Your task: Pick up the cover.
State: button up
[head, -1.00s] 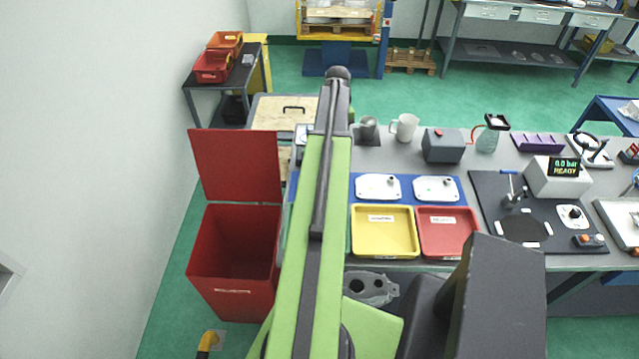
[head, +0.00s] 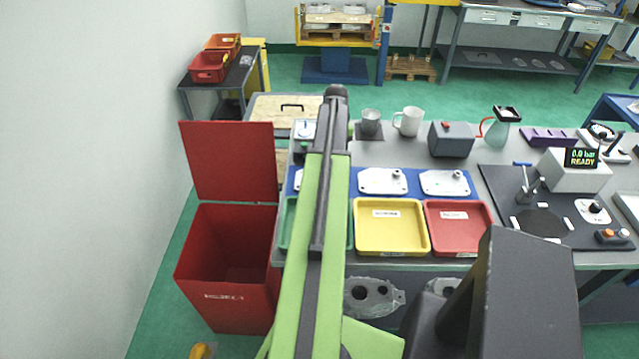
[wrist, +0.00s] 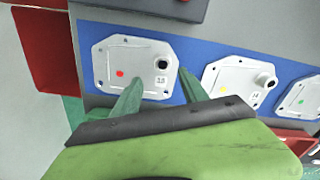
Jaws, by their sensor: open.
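Several pale metal covers lie in a row on a blue mat (wrist: 200,57). In the wrist view the left cover (wrist: 135,55) has a red dot, a dark round knob and a small number tag. The middle cover (wrist: 232,75) has a yellow dot, and the right cover (wrist: 300,100) a green dot. The head view shows two covers plainly (head: 383,181) (head: 445,183); my arm mostly hides the left one. My gripper (wrist: 159,76) is open and empty, its green fingertips overlapping the lower edge of the red-dot cover in view. The height gap is unclear.
Green (head: 287,225), yellow (head: 391,246) and red (head: 459,246) trays stand in front of the mat. A grey box (head: 450,140) and mugs stand behind it. An open red bin (head: 225,285) stands left of the table. A black fixture plate (head: 500,195) lies right.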

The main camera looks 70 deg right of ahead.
jog(key=f+b, duration=0.4)
jog(key=f, duration=0.1)
jog(key=shift+w+d+f+b, duration=0.15)
jog(key=shift+d+b, duration=0.15)
jog(key=shift+b, duration=0.05)
jog(key=shift+r, duration=0.2)
jog(key=shift+c, duration=0.4)
grip_shut()
dwell(0.3)
